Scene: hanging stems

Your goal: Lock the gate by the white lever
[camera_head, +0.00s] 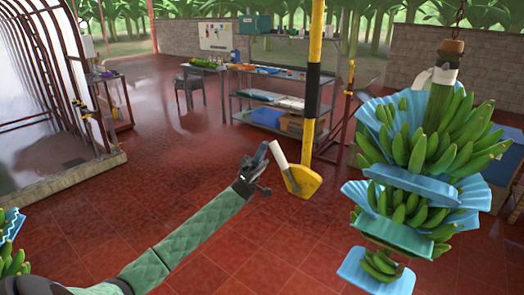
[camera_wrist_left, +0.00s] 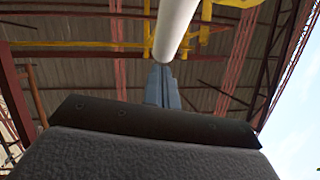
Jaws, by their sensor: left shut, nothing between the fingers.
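The white lever (camera_head: 279,155) is a short white rod that slants down to the right, its lower end at the yellow foot of a hanging yellow-and-black bar (camera_head: 315,55), which seems to be the gate. In the left wrist view, the white lever (camera_wrist_left: 176,25) comes down from the top edge to just above my fingertips. My left gripper (camera_head: 262,152) is shut and empty, with its fingers pointing up beside the lever's upper end. The shut fingers also show in the left wrist view (camera_wrist_left: 162,86); whether they touch the lever I cannot tell. My right gripper is out of view.
A banana bunch with blue sheets (camera_head: 440,130) hangs at the right. Behind the bar stands a shelf table (camera_head: 275,115) with boxes. A plastic-covered tunnel (camera_head: 50,80) is at the left. Red tiled floor around my left arm is clear. Yellow rails (camera_wrist_left: 85,44) run overhead.

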